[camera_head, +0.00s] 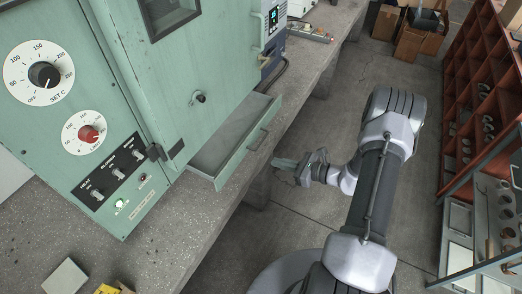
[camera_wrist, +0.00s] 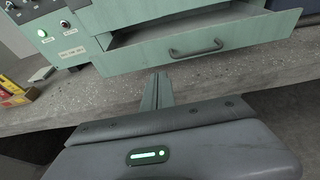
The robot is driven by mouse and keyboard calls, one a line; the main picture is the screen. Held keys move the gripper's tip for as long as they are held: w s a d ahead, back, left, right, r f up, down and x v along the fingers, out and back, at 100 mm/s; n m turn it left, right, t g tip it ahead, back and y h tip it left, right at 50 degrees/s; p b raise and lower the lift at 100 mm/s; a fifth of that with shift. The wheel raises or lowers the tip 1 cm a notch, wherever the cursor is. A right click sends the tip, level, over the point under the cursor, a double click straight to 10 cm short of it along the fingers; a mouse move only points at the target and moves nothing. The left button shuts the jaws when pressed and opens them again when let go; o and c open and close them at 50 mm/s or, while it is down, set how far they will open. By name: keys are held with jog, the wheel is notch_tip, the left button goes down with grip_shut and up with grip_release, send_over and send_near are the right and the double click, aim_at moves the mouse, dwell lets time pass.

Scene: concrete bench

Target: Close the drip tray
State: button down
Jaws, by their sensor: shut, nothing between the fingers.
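The drip tray (camera_head: 236,143) is a pale green drawer at the bottom of the green oven, and it stands pulled out over the bench. Its front panel with a dark bar handle (camera_wrist: 196,49) shows in the wrist view. My gripper (camera_head: 276,162) is to the right of the tray front in the head view, apart from it and pointing towards it. In the wrist view the shut, empty fingers (camera_wrist: 157,88) point at the bench edge, below and left of the handle.
The green oven (camera_head: 205,60) with dials and switches stands on the concrete bench (camera_head: 170,235). A small pale block (camera_head: 66,277) and a yellow box (camera_head: 108,289) lie at the near left. A red shelf (camera_head: 480,90) stands at the right. The floor between is clear.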

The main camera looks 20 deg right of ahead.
aim_at(242, 153)
jog(key=b+x, duration=0.1)
jog(key=x, duration=0.2)
jog(key=b+x, duration=0.1)
jog(key=x, duration=0.3)
jog(key=b+x, duration=0.1)
jog(key=x, duration=0.3)
jog(key=shift+w+a+r, duration=0.1)
jog(key=shift+a+r, duration=0.15)
jog(key=shift+w+a+r, duration=0.1)
jog(key=shift+w+a, duration=0.1)
jog(key=shift+w, duration=0.1)
